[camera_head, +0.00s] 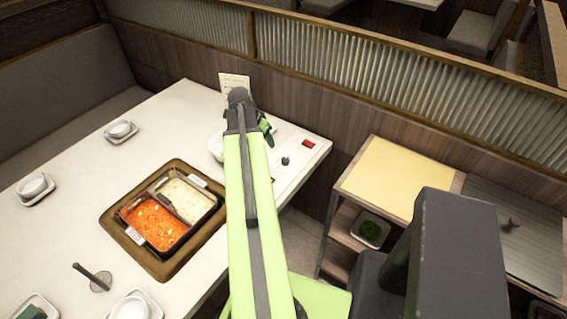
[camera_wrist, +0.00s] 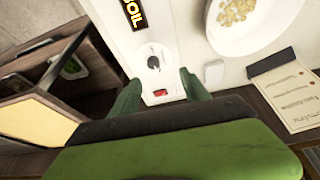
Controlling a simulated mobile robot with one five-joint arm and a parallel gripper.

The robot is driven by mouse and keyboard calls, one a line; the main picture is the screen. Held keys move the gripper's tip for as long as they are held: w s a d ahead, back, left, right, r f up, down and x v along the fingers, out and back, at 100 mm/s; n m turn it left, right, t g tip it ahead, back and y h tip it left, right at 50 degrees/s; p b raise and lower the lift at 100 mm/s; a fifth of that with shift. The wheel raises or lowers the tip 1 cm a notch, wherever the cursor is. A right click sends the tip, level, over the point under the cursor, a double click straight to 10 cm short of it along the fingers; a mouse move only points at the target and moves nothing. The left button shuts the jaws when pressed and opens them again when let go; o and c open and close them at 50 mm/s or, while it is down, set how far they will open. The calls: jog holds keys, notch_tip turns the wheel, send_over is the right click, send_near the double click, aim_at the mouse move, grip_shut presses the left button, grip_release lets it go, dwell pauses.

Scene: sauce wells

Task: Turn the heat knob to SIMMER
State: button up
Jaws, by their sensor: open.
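The heat knob (camera_head: 285,160) is a small dark knob on a pale panel at the table's right corner. In the wrist view the knob (camera_wrist: 153,62) sits just beyond my fingertips, on a round pale dial. A black label reading BOIL (camera_wrist: 133,14) is above it in that view; no SIMMER marking can be read. In the head view my gripper (camera_head: 267,131) is near the panel, partly hidden by my arm. I cannot tell the knob's pointer direction.
A red switch (camera_wrist: 160,92) shows between my fingers, and in the head view (camera_head: 308,143). A bowl (camera_wrist: 245,25) and a menu card (camera_wrist: 285,95) are beside the panel. A two-part hot pot (camera_head: 190,200) is set in the table. A wooden cart (camera_head: 395,180) stands right.

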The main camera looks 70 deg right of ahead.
aim_at(285, 159)
jog(key=shift+m, duration=0.4)
jog(key=s+b+x, duration=0.1)
jog(key=b+x, duration=0.4)
jog(key=x, duration=0.1)
jog(key=b+x, duration=0.6)
jog(key=s+d+b+x, duration=0.1)
jog(key=b+x, duration=0.4)
jog(key=x, duration=0.1)
jog(key=shift+s+d+r, duration=0.15)
jog(key=shift+s, duration=0.2)
jog(key=shift+r, duration=0.1)
